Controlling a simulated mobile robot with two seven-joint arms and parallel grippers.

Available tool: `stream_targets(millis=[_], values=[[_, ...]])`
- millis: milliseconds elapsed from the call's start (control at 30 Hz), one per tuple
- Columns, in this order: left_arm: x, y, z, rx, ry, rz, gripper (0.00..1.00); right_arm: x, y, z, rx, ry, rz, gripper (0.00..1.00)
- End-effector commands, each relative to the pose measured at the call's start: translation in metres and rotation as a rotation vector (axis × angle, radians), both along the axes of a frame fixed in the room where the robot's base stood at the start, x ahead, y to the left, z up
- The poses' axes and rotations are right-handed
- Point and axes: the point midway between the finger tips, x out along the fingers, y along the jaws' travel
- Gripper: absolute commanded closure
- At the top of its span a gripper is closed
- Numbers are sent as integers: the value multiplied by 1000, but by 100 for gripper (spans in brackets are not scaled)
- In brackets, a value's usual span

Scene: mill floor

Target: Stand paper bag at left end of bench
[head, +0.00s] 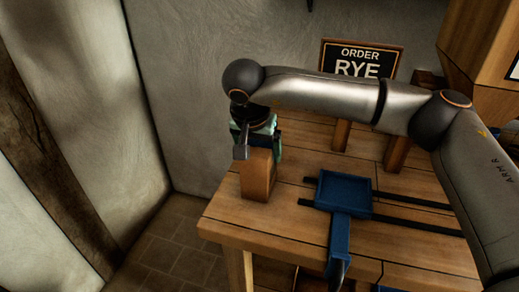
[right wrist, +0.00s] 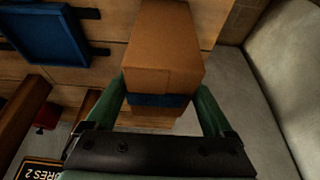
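The brown paper bag (head: 256,175) is upright at the left end of the wooden bench (head: 240,225), and its base looks to be at the bench top. Its upper part is hidden by my right gripper (head: 262,128), which comes over from the right. In the right wrist view the green fingers of my right gripper (right wrist: 163,95) lie against both sides of the bag (right wrist: 165,50), shut on it. A dark blue band crosses the bag between the fingers. My left gripper is in neither view.
A blue tray (head: 343,192) with a blue chute-like piece and dark strips lies on the bench right of the bag. An "ORDER RYE" sign (head: 360,60) stands behind. Wooden posts (head: 396,152) rise at the back. Tiled floor (head: 165,245) lies left of the bench.

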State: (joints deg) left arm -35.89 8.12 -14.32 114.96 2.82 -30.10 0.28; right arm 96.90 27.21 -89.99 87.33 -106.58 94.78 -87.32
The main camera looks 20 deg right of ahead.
Motion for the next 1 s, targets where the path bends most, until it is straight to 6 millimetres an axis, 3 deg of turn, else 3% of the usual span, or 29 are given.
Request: stream_targets(millis=[100,467,1000], values=[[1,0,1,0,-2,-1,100,0,0,1,0,0,0,0],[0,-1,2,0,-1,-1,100,-1,1,10,1,-3,0,0],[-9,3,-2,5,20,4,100,-33,23,104,0,-2,0,0]])
